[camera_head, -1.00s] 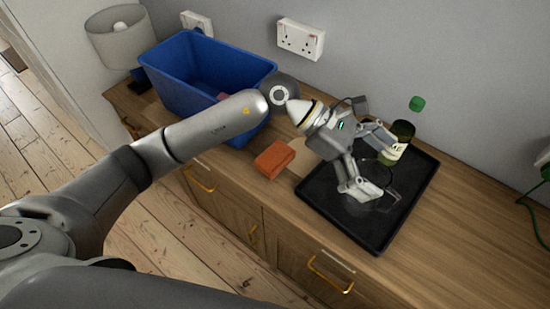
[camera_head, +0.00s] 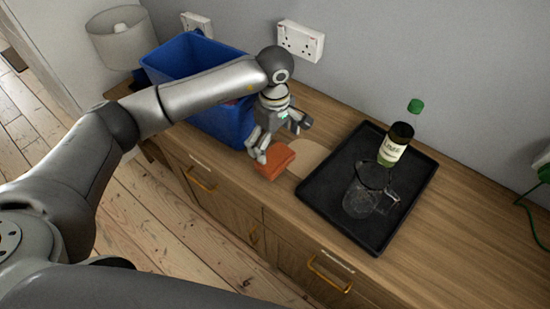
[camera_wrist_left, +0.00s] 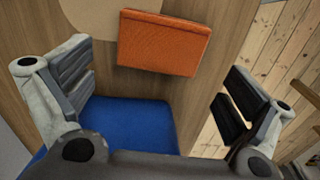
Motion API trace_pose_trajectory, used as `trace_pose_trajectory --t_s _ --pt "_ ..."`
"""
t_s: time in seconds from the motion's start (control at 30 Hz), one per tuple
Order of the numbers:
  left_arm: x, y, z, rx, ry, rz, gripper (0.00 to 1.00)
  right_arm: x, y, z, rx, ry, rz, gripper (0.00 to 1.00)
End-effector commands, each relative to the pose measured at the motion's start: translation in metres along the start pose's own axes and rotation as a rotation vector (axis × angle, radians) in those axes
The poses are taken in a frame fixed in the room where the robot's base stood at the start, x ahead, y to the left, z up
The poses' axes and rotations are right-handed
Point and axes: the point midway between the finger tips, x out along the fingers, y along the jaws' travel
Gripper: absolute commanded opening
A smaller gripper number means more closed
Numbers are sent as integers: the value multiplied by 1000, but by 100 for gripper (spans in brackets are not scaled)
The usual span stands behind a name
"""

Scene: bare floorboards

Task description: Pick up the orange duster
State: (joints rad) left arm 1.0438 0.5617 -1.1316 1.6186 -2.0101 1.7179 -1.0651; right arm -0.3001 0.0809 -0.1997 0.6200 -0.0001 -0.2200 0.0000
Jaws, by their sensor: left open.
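The orange duster (camera_head: 275,161) lies on the wooden cabinet top near its front edge, beside the blue bin. My left gripper (camera_head: 257,153) is just left of the duster, close above the cabinet top. In the left wrist view the duster (camera_wrist_left: 163,43) shows as an orange block beyond the fingertips. There my left gripper (camera_wrist_left: 160,85) has its two fingers wide apart with nothing between them. Whether a finger touches the duster cannot be told. My right gripper is not in view.
A blue bin (camera_head: 170,68) stands behind my left gripper. A black tray (camera_head: 345,228) to the right holds a glass jug (camera_head: 362,192) and a green-capped bottle (camera_head: 396,145). A round pale board (camera_head: 309,153) lies between duster and tray. The right end of the top is clear.

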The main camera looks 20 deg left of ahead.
Motion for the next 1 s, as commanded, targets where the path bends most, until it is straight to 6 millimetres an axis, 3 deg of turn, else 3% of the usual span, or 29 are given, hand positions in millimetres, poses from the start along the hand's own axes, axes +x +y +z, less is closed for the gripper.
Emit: trace_pose_trajectory --t_s 0.4,0.7,0.9,1.0 --pt "49 -2 4 0 -3 -3 100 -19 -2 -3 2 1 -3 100" --pt "54 -2 4 1 -2 1 100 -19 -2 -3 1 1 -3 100" --pt "54 -2 4 0 -2 1 74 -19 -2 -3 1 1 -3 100" --pt "54 -2 3 0 -2 1 71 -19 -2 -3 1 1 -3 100"
